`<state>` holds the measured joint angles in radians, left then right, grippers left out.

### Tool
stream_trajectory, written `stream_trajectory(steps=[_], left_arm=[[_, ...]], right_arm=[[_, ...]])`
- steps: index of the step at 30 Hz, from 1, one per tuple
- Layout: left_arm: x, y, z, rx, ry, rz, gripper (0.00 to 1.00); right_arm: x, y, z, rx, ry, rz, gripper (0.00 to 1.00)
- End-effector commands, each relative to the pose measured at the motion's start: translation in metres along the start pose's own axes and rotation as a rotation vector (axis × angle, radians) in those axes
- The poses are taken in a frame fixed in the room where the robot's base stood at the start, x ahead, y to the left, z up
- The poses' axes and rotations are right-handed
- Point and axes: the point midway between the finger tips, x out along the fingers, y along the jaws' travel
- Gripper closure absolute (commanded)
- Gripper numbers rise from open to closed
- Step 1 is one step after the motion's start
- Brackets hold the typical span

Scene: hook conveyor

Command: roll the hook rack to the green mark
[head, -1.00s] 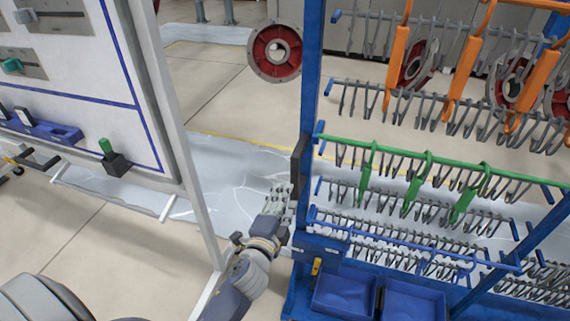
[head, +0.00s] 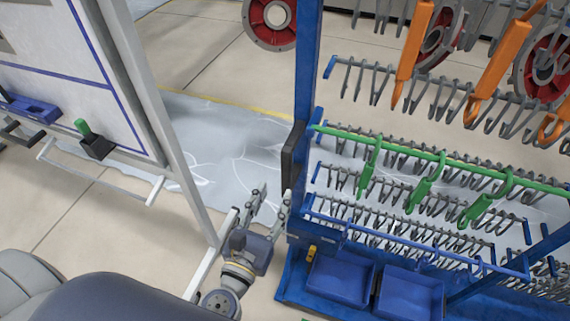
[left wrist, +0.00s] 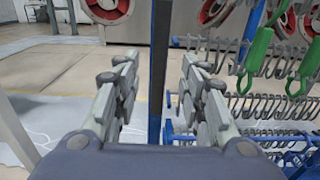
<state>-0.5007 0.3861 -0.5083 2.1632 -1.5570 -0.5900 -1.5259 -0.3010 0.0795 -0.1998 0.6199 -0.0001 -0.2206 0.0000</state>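The hook rack (head: 305,80) is a blue upright frame on the right of the head view, with rows of grey hooks. Larger green hooks (head: 425,188) and orange hooks (head: 490,68) hang on it. A dark pad or handle (head: 292,155) sits on its left post. My left gripper (head: 271,203) is open and empty beside the lower left post. In the left wrist view, the blue post (left wrist: 159,70) shows between the spread fingers (left wrist: 157,82), seemingly beyond their tips. I cannot make out the green mark. My right gripper is out of view.
A white board (head: 85,60) on a pale frame stands at the left, close to my left arm. Blue bins (head: 340,277) sit low on the rack. A red-and-grey wheel (head: 270,20) hangs behind. Grey sheeting (head: 225,150) with a yellow edge line covers the floor between.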

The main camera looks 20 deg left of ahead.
Motion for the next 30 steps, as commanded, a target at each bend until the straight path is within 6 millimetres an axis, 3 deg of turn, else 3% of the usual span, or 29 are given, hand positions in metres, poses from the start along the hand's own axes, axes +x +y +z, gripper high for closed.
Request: stream_trajectory(steps=[5, 15, 28, 30], left_arm=[[0.033, 0.000, 0.005, -0.002, -0.004, 0.002, 0.62], [0.083, 0.000, 0.002, -0.004, -0.001, 0.000, 0.62], [0.093, 0.000, 0.000, -0.006, 0.001, 0.000, 0.62], [0.092, 0.000, 0.000, -0.006, 0.001, 0.000, 0.75]], right_arm=[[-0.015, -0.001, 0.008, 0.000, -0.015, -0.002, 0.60], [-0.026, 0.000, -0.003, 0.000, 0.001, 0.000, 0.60], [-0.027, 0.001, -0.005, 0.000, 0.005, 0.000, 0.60], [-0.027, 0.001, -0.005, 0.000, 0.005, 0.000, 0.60]])
